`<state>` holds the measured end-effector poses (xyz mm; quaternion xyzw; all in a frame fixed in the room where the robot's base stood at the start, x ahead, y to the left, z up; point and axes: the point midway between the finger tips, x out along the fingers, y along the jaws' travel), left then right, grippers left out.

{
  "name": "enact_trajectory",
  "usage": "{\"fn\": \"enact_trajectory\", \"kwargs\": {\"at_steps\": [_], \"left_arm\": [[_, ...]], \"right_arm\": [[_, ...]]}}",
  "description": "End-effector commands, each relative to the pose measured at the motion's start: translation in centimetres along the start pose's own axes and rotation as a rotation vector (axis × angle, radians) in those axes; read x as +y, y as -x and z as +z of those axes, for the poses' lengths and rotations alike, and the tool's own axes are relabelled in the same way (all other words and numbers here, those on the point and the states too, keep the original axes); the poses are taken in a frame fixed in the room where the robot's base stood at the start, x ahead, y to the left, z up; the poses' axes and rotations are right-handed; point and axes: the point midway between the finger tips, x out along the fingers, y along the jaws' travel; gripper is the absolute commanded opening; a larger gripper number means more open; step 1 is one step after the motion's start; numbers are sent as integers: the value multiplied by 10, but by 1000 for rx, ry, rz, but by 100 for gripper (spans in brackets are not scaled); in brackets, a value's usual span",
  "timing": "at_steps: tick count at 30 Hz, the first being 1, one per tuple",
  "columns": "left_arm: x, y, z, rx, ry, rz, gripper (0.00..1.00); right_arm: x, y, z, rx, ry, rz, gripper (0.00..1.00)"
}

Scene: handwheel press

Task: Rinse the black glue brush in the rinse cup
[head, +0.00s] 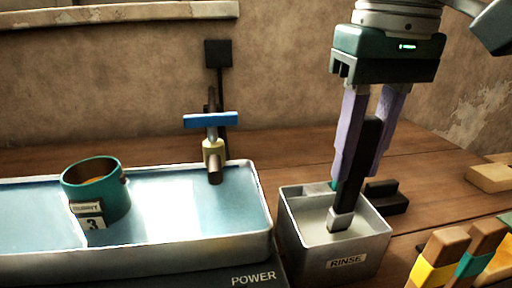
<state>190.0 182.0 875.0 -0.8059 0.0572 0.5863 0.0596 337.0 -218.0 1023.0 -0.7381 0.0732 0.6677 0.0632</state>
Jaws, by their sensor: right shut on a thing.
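My right gripper (358,165) comes down from the top right, its two purple fingers shut on the black glue brush (364,160). The brush is held slightly tilted, with its pale grey lower end (340,220) pointing down. That end appears within the opening of the rinse cup (333,264), a square grey container labelled RINSE. I cannot tell how deep the tip sits or whether it touches the pale grey contents. My left gripper is not in view.
Left of the cup is a water-filled metal basin (150,260) with a teal round pot (97,190) and a blue-handled tap (211,121). Wooden pieces with yellow and teal bands (440,258) stand at front right.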

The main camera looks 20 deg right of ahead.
Motion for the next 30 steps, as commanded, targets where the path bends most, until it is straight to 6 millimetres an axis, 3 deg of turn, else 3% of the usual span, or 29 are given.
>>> {"fn": "enact_trajectory", "kwargs": {"at_steps": [17,30], "left_arm": [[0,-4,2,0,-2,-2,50],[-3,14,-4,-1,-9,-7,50]], "right_arm": [[-6,1,0,0,0,0,0],[-6,30,-3,2,1,-1,0]]}}
